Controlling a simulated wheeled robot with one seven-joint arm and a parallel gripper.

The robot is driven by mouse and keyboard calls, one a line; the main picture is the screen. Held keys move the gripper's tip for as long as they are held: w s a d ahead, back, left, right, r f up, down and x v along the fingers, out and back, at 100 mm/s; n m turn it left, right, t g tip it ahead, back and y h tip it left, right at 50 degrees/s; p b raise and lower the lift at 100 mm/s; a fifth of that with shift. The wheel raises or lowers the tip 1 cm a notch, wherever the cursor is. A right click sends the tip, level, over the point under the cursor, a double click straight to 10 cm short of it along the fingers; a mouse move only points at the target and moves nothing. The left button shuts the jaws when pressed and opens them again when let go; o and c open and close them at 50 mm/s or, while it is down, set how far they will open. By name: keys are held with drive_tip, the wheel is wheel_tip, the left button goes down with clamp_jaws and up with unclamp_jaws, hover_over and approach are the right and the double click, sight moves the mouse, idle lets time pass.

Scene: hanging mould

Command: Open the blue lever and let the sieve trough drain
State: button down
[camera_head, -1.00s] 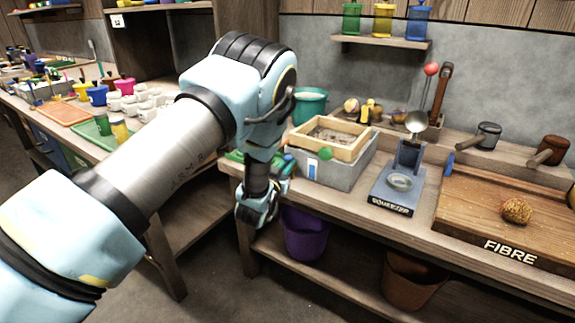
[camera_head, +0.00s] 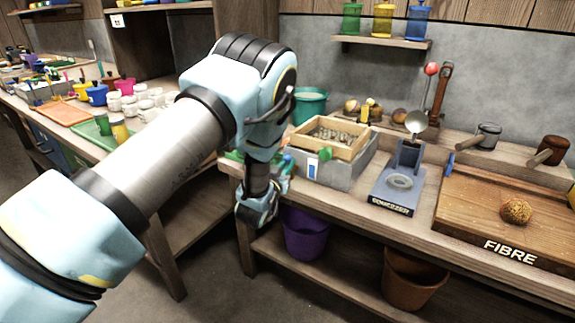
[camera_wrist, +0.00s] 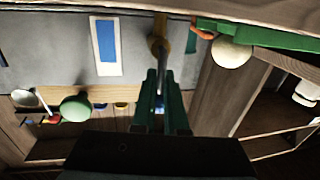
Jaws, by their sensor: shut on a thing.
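The sieve trough (camera_head: 338,178) is a grey box at the table's left front corner, with a wooden-framed sieve (camera_head: 345,153) on top holding pale lumps. A blue and white strip marks its front, and it also shows in the wrist view (camera_wrist: 106,45). In the wrist view my gripper (camera_wrist: 162,78) has its green fingers closed around a thin bluish-grey bar, the lever (camera_wrist: 166,62), beside a brass-coloured fitting (camera_wrist: 158,44) at the trough wall. The fingers cover much of the lever. In the head view my arm hides most of this spot.
A purple bucket (camera_head: 304,235) and a brown pot (camera_head: 411,278) stand below the table. The squeezer (camera_head: 394,188) and fibre board (camera_head: 510,215) lie to the right. A teal pot (camera_head: 309,106) stands behind. A green knob (camera_head: 325,153) sits at the sieve's front.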

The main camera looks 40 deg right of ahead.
drive_tip(key=shift+w, duration=0.1)
idle(0.3)
drive_tip(key=n+b, duration=0.1)
drive_tip(key=w+n+b, duration=0.1)
drive_tip(key=n, duration=0.1)
drive_tip(key=shift+w+a+f+n+y, duration=0.1)
drive_tip(key=shift+a+f+n+y, duration=0.1)
drive_tip(key=shift+n+y, duration=0.1)
drive_tip(key=n+b, duration=0.1)
drive_tip(key=n+g+b, duration=0.1)
drive_tip(key=w+n+b, duration=0.1)
drive_tip(key=n, duration=0.1)
drive_tip(key=shift+w+a+f, duration=0.1)
drive_tip(key=shift+a+f, duration=0.1)
drive_tip(key=shift+f, duration=0.15)
drive_tip(key=n, duration=0.1)
drive_tip(key=n+g+b, duration=0.1)
drive_tip(key=n, duration=0.1)
drive_tip(key=shift+w+f+y, duration=0.3)
drive_tip(key=shift+f, duration=0.1)
drive_tip(key=shift+w+f+n+g+b, duration=0.1)
drive_tip(key=shift+f+n+g+b, duration=0.2)
drive_tip(key=shift+n, duration=0.3)
drive_tip(key=shift+f+n+g+b, duration=0.1)
drive_tip(key=shift+n+g+b, duration=0.1)
drive_tip(key=shift+n+b, duration=0.3)
drive_tip(key=c, duration=0.9)
unclamp_jaws()
drive_tip(key=shift+c, duration=0.2)
